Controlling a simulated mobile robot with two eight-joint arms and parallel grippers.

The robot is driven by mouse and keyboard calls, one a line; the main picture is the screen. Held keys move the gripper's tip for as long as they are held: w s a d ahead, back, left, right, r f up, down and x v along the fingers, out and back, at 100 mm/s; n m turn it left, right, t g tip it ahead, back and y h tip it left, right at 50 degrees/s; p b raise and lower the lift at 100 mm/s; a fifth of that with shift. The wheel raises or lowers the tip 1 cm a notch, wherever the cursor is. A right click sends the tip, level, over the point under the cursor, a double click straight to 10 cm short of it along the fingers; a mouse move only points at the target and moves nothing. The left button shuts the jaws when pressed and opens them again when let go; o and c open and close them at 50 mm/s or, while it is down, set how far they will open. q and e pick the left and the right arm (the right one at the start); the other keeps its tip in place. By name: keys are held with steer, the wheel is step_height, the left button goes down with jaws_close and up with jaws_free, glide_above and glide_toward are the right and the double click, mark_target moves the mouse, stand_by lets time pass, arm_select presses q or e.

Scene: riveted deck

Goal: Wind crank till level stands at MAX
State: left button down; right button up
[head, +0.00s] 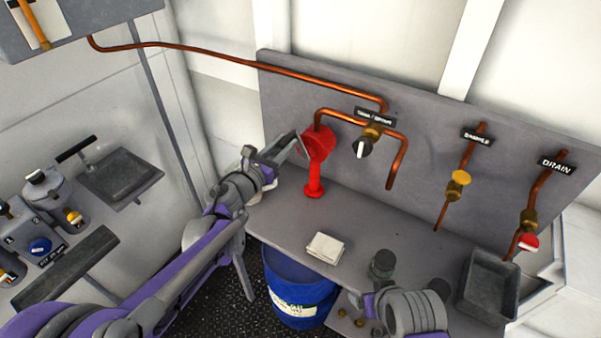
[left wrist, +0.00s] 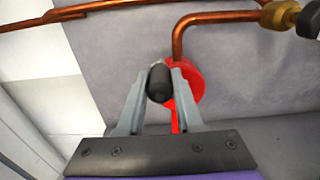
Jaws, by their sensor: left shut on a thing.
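The red crank pump (head: 316,148) stands on the bench against the grey back panel, and its red body also shows in the left wrist view (left wrist: 186,82). My left gripper (head: 300,143) is at the pump's left side. In the left wrist view its two grey fingers (left wrist: 159,85) are shut on the black crank handle (left wrist: 159,82). The crank arm itself is mostly hidden. A level gauge with an orange strip (head: 36,22) shows on the grey tank at top left, cut off by the picture edge; its MAX mark cannot be read. Part of my right arm shows at the bottom; its fingers are unclear.
A copper pipe (head: 215,53) runs from the tank to a black selector valve (head: 363,146). Yellow (head: 459,178) and red (head: 528,242) valves sit further right. A folded cloth (head: 325,247), a dark jar (head: 382,264) and a grey tray (head: 489,287) are on the bench. A blue drum (head: 298,292) stands below.

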arm_select(q)
steer(key=shift+s+d+f, duration=2.15)
steer(key=shift+s+d, duration=0.8)
steer(key=shift+d, duration=1.15)
steer(key=w+a+f+b, duration=0.4)
steer(key=a+f+b, duration=0.1)
steer(key=f, duration=0.4)
steer(key=shift+w+a+f+b, duration=0.15)
steer(key=shift+a+f+b, duration=0.15)
steer(key=shift+b, duration=0.35)
arm_select(e)
step_height(320, 180, down, 8)
steer(key=s, duration=0.2)
steer(key=shift+s, duration=0.25)
